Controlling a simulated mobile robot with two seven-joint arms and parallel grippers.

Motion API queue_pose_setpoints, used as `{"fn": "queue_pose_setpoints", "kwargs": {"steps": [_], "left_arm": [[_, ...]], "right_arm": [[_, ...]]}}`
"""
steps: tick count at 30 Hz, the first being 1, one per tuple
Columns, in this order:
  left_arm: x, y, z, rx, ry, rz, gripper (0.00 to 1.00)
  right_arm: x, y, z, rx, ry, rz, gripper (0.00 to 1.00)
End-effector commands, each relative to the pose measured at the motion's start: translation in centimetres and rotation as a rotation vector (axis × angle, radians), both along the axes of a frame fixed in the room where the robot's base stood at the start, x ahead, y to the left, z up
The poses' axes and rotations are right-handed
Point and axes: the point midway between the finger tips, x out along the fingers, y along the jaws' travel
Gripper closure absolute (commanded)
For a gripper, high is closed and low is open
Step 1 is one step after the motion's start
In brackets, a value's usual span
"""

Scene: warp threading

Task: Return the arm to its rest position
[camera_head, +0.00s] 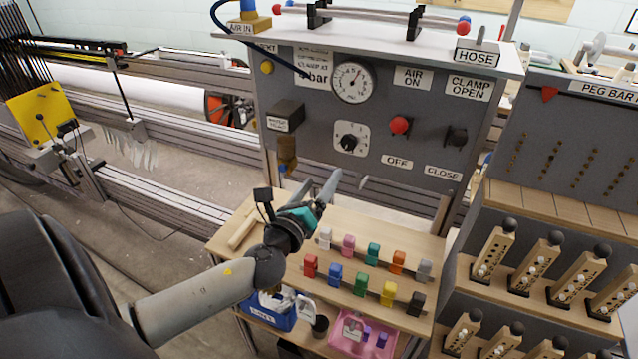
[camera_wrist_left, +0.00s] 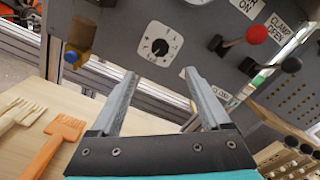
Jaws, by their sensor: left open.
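My left arm (camera_head: 195,302) comes in from the left in the head view. Its gripper (camera_head: 345,181) is over the wooden bench, in front of the grey control panel (camera_head: 385,125). In the left wrist view the two fingers of my left gripper (camera_wrist_left: 162,82) stand well apart with nothing between them. The fingers point toward the panel's lower part, below the round dial (camera_wrist_left: 158,44). My right gripper is in neither view.
Several coloured clips (camera_head: 361,285) stand in rows on the wooden bench (camera_head: 312,335). An orange comb-like tool (camera_wrist_left: 58,140) lies at left in the wrist view. Blue (camera_head: 274,318) and pink (camera_head: 352,348) bins sit below. The peg rack (camera_head: 548,200) stands right.

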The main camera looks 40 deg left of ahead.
Motion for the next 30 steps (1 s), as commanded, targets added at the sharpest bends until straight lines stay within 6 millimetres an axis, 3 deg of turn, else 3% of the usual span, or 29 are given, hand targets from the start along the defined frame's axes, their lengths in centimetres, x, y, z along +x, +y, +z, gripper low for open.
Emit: {"fn": "queue_pose_setpoints", "kwargs": {"steps": [11, 14, 17, 22, 27, 30], "left_arm": [[0.0, 0.0, 0.0, -0.003, 0.000, 0.001, 0.20], [-0.5, -0.1, -0.3, -0.075, -0.002, 0.027, 0.20], [-1.9, -0.2, -1.4, -0.293, -0.009, 0.114, 0.20], [-7.2, -1.7, -5.9, -0.912, 0.014, 0.404, 0.20], [-13.2, -6.0, -10.2, -1.427, 0.093, 0.729, 0.20], [-16.1, -8.7, -11.6, -1.621, 0.148, 0.884, 0.20]], "right_arm": [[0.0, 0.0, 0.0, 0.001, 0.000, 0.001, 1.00], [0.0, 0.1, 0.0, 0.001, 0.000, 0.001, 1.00], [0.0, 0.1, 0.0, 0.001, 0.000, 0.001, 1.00], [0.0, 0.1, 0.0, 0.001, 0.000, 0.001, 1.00], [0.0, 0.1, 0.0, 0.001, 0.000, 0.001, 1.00], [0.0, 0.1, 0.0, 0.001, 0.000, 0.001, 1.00]]}}
